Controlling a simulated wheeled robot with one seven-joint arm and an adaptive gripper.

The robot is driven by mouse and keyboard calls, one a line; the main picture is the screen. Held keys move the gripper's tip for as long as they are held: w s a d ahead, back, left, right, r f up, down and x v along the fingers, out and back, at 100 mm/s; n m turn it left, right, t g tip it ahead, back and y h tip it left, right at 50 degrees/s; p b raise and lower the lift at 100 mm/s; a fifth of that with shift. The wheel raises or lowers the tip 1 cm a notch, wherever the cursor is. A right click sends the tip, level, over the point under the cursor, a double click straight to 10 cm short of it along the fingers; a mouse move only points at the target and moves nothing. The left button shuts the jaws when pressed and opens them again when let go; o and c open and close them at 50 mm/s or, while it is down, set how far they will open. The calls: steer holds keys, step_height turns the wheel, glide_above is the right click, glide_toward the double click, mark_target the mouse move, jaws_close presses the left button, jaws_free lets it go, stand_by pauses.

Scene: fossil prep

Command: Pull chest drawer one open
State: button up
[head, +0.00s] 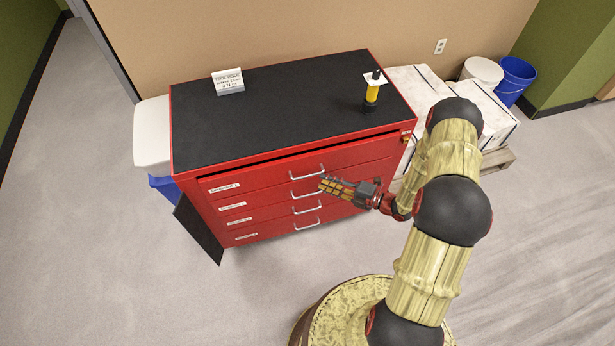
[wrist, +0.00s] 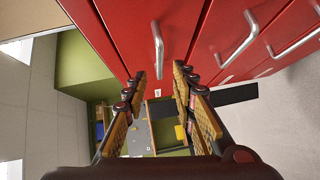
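The red chest (head: 182,165) has a stack of labelled drawers with silver bar handles. The top drawer (head: 260,178), which I take as drawer one, has a handle (head: 307,172) right of its middle. A thin dark gap runs along its top edge. My gripper (head: 323,183) is in front of the upper drawers, just below and right of that handle in the head view. In the wrist view, my gripper (wrist: 159,76) is open and empty, and the top drawer's handle (wrist: 158,50) lies between the fingertips, a little beyond them. Contact is not visible.
A yellow-black tool (head: 371,93) and a sign card (head: 228,82) stand on the chest's black top. A dark panel (head: 198,231) leans at the chest's left. White blocks (head: 483,108) sit on a pallet at right. The floor before the chest is clear.

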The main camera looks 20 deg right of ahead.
mark_target(308, 176)
steer(key=shift+m, duration=0.3)
steer(key=shift+b+x, duration=1.15)
steer(key=shift+x, duration=2.8)
steer(key=shift+c, duration=1)
jaws_close()
steer(key=shift+s, duration=0.1)
